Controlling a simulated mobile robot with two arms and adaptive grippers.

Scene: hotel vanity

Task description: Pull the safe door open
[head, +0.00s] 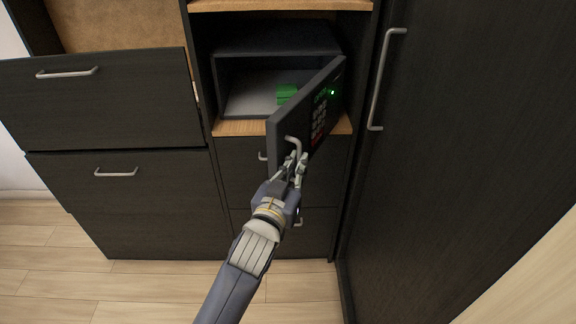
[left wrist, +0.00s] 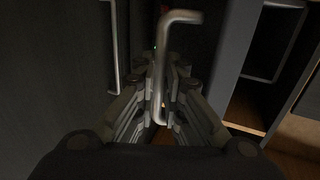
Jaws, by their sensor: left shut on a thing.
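The safe (head: 278,40) is a dark box in a cabinet niche. Its door (head: 300,115) is swung well open, hinged on the right, with a keypad and a lit green light on its face. My left gripper (head: 296,162) is shut on the metal door handle (head: 294,142). In the left wrist view the handle (left wrist: 163,60) stands between the fingers (left wrist: 160,105). My right gripper is not in view.
Dark drawers with metal handles (head: 116,173) are at the left and below the safe. A tall dark door with a long handle (head: 376,85) stands close at the right. The wooden floor (head: 60,270) is clear at the lower left.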

